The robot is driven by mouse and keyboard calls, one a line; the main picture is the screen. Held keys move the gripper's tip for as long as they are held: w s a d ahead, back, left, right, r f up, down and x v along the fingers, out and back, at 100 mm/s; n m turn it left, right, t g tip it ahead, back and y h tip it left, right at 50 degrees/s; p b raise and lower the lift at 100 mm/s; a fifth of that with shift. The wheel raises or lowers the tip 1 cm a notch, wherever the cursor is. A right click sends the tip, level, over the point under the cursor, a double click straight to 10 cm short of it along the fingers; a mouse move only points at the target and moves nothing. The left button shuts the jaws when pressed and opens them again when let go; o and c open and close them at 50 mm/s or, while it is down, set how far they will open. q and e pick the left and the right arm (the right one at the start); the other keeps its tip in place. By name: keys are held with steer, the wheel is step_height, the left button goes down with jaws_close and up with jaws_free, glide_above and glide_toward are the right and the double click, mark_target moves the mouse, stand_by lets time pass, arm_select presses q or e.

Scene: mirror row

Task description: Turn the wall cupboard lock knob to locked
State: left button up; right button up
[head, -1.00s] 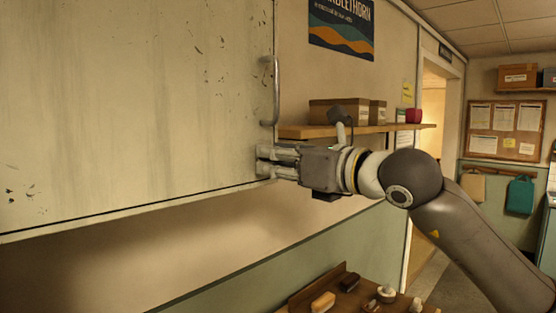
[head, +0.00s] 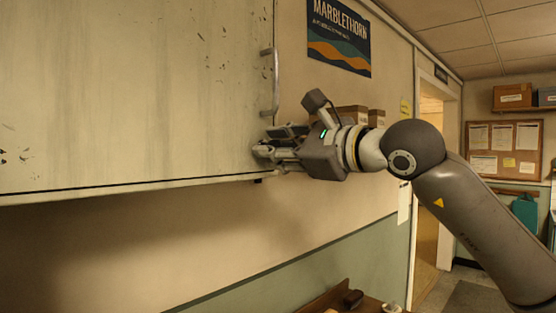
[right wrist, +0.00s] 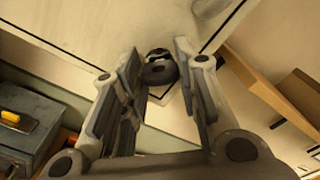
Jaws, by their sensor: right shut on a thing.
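The wall cupboard (head: 130,90) is pale and scuffed, and its door is closed. A dark round lock knob (right wrist: 160,70) on the door face shows between my right fingertips in the right wrist view. My right gripper (head: 264,149) is at the door's lower right corner and shut on the knob; its fingers hide the knob in the head view. It also shows in the right wrist view (right wrist: 158,66), with a finger on each side of the knob. The knob's marking cannot be read. My left gripper is not in view.
The door's metal bar handle (head: 276,82) stands just above my right gripper. Boxes (head: 353,114) sit to the right behind the gripper. A wooden tray (head: 336,299) with items is below. The wall under the cupboard is clear.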

steer(key=n+b, duration=0.1)
steer(key=n, duration=0.3)
steer(key=shift+n, duration=0.3)
steer(key=n, duration=0.4)
steer(key=shift+n, duration=0.3)
jaws_close()
steer(key=shift+d+r, duration=0.2)
steer(key=shift+r, duration=0.2)
steer(key=shift+o, duration=0.4)
jaws_free()
steer(key=o, duration=0.9)
steer(key=shift+a+f, duration=0.1)
steer(key=shift+a, duration=0.05)
steer(key=shift+o, duration=0.2)
steer(key=shift+f, duration=0.1)
steer(key=shift+f, duration=0.1)
